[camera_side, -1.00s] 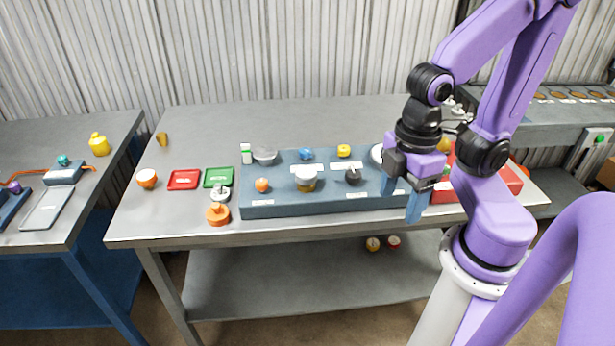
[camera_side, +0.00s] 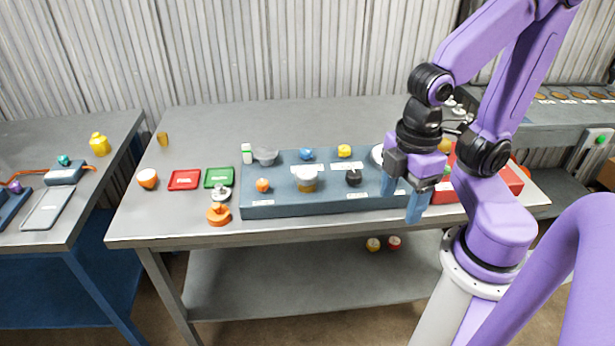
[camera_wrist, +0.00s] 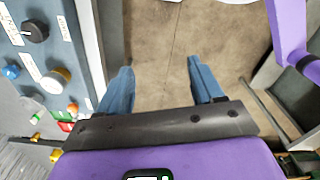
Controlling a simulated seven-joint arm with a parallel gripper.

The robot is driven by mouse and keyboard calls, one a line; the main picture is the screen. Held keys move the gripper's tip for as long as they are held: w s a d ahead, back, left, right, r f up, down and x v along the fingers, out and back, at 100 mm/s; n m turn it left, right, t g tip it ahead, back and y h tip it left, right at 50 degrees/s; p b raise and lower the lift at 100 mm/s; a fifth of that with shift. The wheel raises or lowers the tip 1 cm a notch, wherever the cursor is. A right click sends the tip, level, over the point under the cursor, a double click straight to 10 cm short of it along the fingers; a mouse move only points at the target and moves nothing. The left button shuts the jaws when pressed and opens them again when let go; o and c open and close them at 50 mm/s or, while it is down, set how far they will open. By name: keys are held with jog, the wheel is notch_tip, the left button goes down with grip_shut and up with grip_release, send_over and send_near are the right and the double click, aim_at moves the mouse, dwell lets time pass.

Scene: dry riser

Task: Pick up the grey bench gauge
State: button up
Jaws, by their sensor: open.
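I cannot tell for sure which thing is the grey bench gauge. A dark grey, round, bowl-like thing (camera_side: 265,156) sits at the back left of the blue-grey riser (camera_side: 290,208). A pale disc (camera_side: 377,153) at the riser's back right is partly hidden by my gripper. My gripper (camera_side: 402,203) is open and empty, with blue fingers pointing down at the riser's right front end. In the wrist view my gripper (camera_wrist: 162,85) has only floor between its fingers. The riser (camera_wrist: 75,40) shows at the left there, with a black knob-like thing (camera_wrist: 36,30) on it.
The riser also carries an orange thing (camera_side: 262,185), a jar (camera_side: 306,181), a blue thing (camera_side: 306,154) and a yellow thing (camera_side: 344,151). Red (camera_side: 184,180) and green (camera_side: 218,178) trays lie to its left. A red bin (camera_side: 510,178) stands right.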

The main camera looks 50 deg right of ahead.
jog(key=o, duration=0.4)
jog(key=w+r+n+h, duration=0.1)
jog(key=w+r+n, duration=0.2)
jog(key=w, duration=1.3)
jog(key=n+h, duration=0.1)
jog(key=n, duration=0.1)
send_over(307, 172)
jog(key=f, duration=0.6)
jog(key=a+f, duration=0.1)
jog(key=f, duration=0.2)
jog(key=shift+s, duration=0.1)
jog(key=shift+d+f, duration=0.25)
jog(key=shift+f, duration=1.4)
jog(key=shift+d+f, duration=0.2)
jog(key=shift+f, duration=1.45)
